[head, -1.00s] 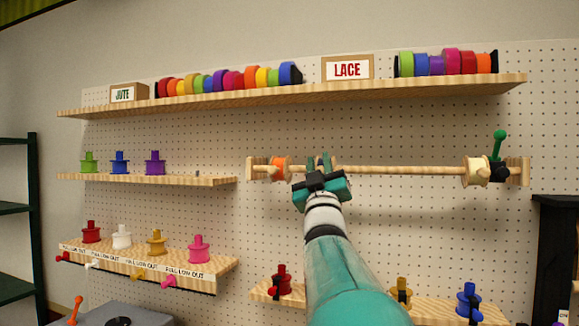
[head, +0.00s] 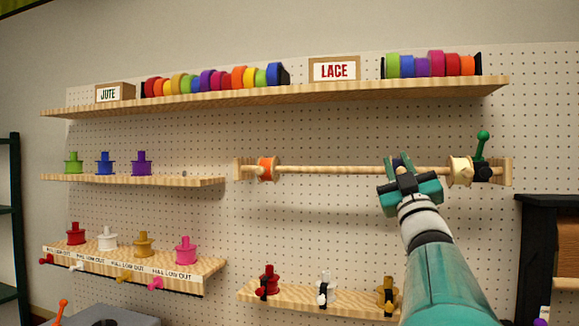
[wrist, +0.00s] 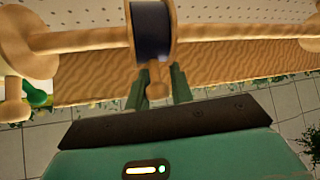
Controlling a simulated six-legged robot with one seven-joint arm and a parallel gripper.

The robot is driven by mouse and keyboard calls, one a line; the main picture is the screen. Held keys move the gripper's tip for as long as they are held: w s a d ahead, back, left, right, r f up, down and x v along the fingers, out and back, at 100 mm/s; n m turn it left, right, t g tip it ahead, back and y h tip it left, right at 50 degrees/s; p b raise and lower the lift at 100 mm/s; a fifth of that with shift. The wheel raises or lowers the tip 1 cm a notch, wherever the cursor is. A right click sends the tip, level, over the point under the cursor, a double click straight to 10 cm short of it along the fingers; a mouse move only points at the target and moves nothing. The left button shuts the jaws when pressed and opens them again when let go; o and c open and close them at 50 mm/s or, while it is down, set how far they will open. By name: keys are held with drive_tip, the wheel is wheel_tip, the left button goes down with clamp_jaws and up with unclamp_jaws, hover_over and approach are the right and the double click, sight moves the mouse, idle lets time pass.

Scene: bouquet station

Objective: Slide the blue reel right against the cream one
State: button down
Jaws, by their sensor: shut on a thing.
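The blue reel (wrist: 152,28) sits on a wooden rod (head: 330,169) and shows dark blue with pale rims in the wrist view. My gripper (head: 399,162) is shut on it; in the wrist view the fingers (wrist: 161,86) stand either side of its small wooden peg. In the head view my gripper mostly hides this reel. The cream reel (head: 460,170) is on the same rod to the right, near its end, with a clear gap of bare rod between. In the wrist view the cream reel (wrist: 24,40) is at the left.
A green-knobbed lever (head: 482,148) stands just right of the cream reel. An orange reel (head: 266,169) is at the rod's left end. A shelf (head: 300,92) of coloured rolls runs above, and a lower shelf (head: 310,300) holds small spools. The rod between orange and blue is bare.

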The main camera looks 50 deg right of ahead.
drive_tip(key=shift+s+d+f, duration=0.1)
drive_tip(key=shift+s+d, duration=0.25)
drive_tip(key=shift+s, duration=0.3)
drive_tip(key=shift+s+d, duration=0.3)
drive_tip(key=shift+s, duration=0.35)
drive_tip(key=shift+s+d+f, duration=0.1)
drive_tip(key=shift+s+d, duration=0.25)
drive_tip(key=shift+s, duration=0.3)
drive_tip(key=c, duration=1.3)
unclamp_jaws()
drive_tip(key=shift+w+d, duration=0.1)
drive_tip(key=shift+a, duration=0.2)
drive_tip(key=v, duration=1.3)
drive_tip(key=shift+s+a+f, duration=0.1)
drive_tip(key=shift+s+f, duration=0.15)
drive_tip(key=shift+s, duration=0.05)
